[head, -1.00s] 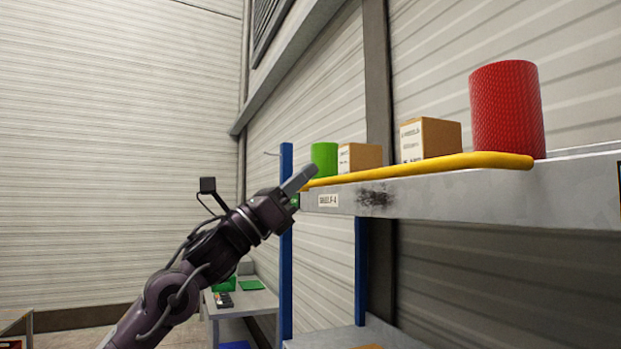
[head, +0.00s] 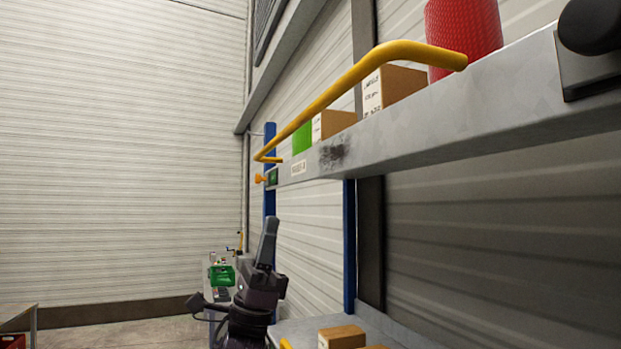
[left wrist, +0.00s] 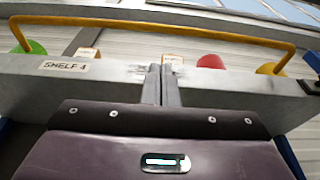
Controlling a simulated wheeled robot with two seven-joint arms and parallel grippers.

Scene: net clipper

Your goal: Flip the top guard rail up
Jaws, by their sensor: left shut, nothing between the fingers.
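The yellow top guard rail (head: 325,97) is a U-shaped bar on the upper shelf (head: 430,115). Its long bar stands out from the shelf's front edge, and its two end legs run back to the shelf; its exact tilt is hard to judge. In the left wrist view the rail (left wrist: 150,25) spans the top of the picture, above the shelf face. My left gripper (head: 269,222) is shut and empty, pointing up, and appears lower than the rail and shelf. Its closed fingertips (left wrist: 161,68) overlap the grey shelf face in the wrist view, apart from the rail. My right gripper is out of view.
On the shelf stand a red cylinder (head: 462,28), cardboard boxes (head: 398,83) and a green item (head: 302,138). Blue posts (head: 349,240) and a lower shelf with boxes (head: 342,337) are below. Open floor lies at the left.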

